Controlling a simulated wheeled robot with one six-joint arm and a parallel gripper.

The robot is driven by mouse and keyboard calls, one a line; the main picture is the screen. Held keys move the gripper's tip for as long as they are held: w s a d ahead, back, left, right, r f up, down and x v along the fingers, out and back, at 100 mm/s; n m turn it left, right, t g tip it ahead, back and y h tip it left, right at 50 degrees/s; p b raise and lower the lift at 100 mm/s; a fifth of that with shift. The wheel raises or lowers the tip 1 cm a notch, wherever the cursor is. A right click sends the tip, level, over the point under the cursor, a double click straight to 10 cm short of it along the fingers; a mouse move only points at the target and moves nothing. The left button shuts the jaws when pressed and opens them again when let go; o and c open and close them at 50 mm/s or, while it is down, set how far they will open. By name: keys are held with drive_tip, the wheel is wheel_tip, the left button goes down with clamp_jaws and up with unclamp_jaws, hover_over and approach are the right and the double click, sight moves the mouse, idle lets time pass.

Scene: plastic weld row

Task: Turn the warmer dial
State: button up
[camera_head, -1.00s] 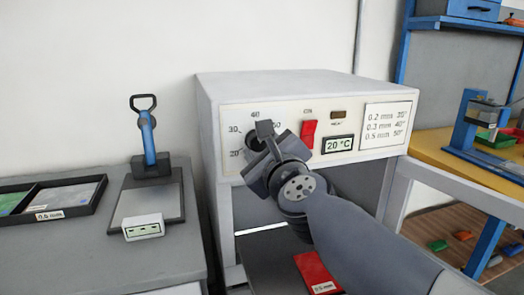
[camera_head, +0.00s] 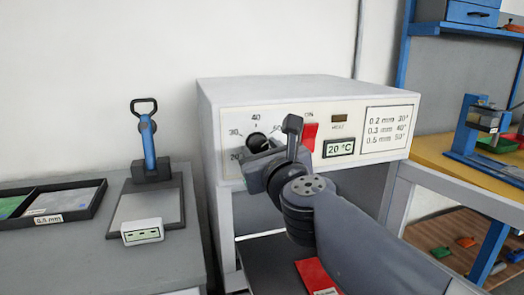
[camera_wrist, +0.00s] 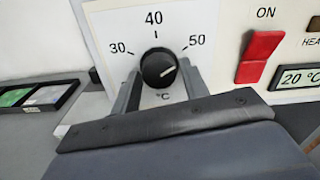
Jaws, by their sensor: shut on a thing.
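The warmer dial (camera_head: 257,141) is a round black knob on the white front panel of the warmer (camera_head: 300,92). In the wrist view the dial (camera_wrist: 158,67) sits between the two fingers of my gripper (camera_wrist: 159,76), which is shut on it. The dial's white pointer mark points right and slightly up, a little below the tick for 50. The 30, 40 and 50 labels show around it. In the head view my gripper (camera_head: 262,158) hides the dial's lower side.
A red ON switch (camera_head: 309,137) and a display (camera_head: 339,148) reading 20 °C are right of the dial. A printed settings card (camera_head: 387,128) lists thicknesses and temperatures. A red piece (camera_head: 316,274) lies below my arm. A grey bench with a tray (camera_head: 95,206) stands left.

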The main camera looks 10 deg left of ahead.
drive_tip(key=o, duration=1)
drive_tip(key=p+v, duration=0.3)
drive_tip(key=v, duration=0.7)
drive_tip(key=shift+s+d, duration=0.25)
drive_tip(key=shift+s, duration=0.05)
drive_tip(key=shift+f, duration=0.1)
